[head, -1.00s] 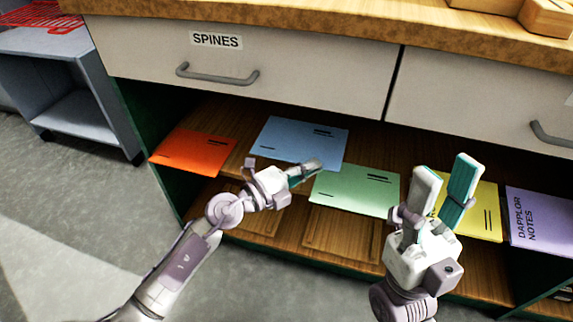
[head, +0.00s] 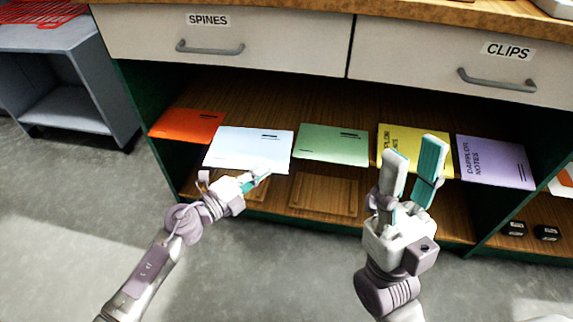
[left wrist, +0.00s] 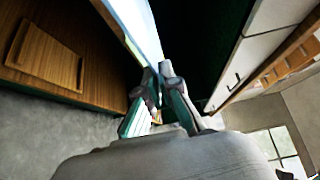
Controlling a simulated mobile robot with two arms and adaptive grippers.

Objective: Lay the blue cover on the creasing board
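The blue cover (head: 250,146) is a thin pale blue sheet with dark print, at the front of the open shelf between the orange and green covers. It looks brightly lit. My left gripper (head: 262,176) is at its near edge. In the left wrist view the fingers (left wrist: 157,75) are closed on the edge of the cover (left wrist: 138,25), which extends beyond them. My right gripper (head: 412,150) is open and empty, fingers upward, in front of the yellow cover. I cannot identify the creasing board in these views.
Orange (head: 186,126), green (head: 333,145), yellow (head: 432,165) and purple (head: 495,162) covers lie along the shelf. Wooden panels (head: 325,193) sit lower down. Drawers labelled SPINES (head: 265,45) and CLIPS (head: 440,65) are above, under the countertop. A grey side table (head: 65,75) stands left.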

